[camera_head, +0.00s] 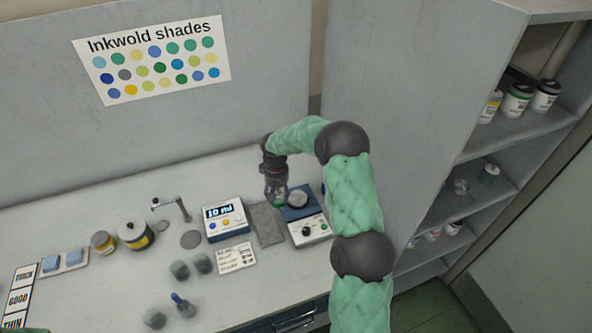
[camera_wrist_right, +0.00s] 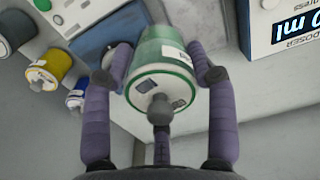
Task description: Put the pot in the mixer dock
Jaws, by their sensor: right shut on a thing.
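The pot (camera_wrist_right: 162,52) is green with a white label and a pale, green-rimmed end. My right gripper (camera_wrist_right: 165,75) is shut on it, with purple-grey fingers on both sides. In the head view my right gripper (camera_head: 276,192) is just left of the mixer, and only a small green part of the pot shows below the fingers. The mixer (camera_head: 308,231) has a blue top with a round pale metal piece (camera_head: 298,199) and a white front panel with a dark knob. Whether the pot touches anything below is hidden.
The dispenser (camera_head: 224,219) reading 10 ml stands to the left, with a grey pad (camera_head: 266,224) between it and the mixer. The shelf (camera_head: 500,140) at right holds several pots.

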